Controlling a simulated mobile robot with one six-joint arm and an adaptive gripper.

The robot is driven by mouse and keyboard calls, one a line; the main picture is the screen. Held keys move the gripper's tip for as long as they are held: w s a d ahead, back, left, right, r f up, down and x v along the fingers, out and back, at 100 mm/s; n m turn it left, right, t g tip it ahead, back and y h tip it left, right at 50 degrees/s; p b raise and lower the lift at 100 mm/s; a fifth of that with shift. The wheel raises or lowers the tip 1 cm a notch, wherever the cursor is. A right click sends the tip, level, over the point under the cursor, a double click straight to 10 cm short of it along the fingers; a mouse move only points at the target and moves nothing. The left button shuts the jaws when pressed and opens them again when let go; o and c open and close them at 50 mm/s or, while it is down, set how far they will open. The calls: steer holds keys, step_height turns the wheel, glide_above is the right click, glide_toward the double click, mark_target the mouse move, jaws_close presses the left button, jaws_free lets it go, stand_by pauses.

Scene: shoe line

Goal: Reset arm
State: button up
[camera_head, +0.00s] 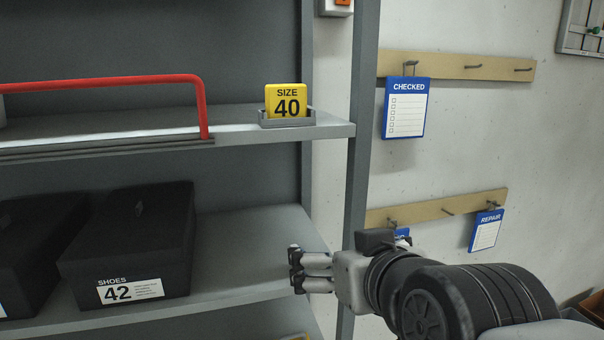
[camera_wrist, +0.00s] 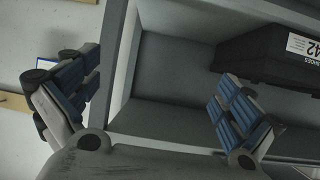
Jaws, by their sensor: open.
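My gripper (camera_head: 297,270) is at the right end of the lower shelf in the head view, pointing left, in front of the rack's upright. In the wrist view my gripper (camera_wrist: 160,98) has its two blue-padded fingers spread wide with nothing between them. My arm reaches in from the lower right of the head view. A black shoe box (camera_head: 130,245) labelled SHOES 42 stands on the shelf left of my gripper, clearly apart from it. The box also shows at the upper right of the wrist view (camera_wrist: 262,52).
The shelf (camera_head: 245,250) is bare between box and gripper. Above are a red rail (camera_head: 100,84) and a yellow SIZE 40 card (camera_head: 286,101). The grey upright (camera_head: 358,150) stands close to my arm. CHECKED (camera_head: 405,108) and REPAIR (camera_head: 486,230) cards hang on wall pegs.

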steer(key=s+d+f+g+h+b, duration=0.1)
steer(key=s+d+f+g+b, duration=0.1)
steer(key=s+f, duration=0.4)
steer(key=s+d+f+m+g+h+b, duration=0.1)
steer(key=s+d+f+g+b, duration=0.2)
steer(key=f, duration=1.1)
steer(key=s+d+f+m+g+b, duration=0.1)
steer(key=s+d+f+g+b, duration=0.1)
steer(key=s+f+b, duration=0.4)
step_height(320, 180, down, 4)
steer(key=s+d, duration=0.1)
steer(key=s, duration=0.1)
steer(key=shift+s+d+g+h, duration=0.2)
steer(key=shift+s+g+h, duration=0.15)
steer(key=shift+g+h, duration=0.05)
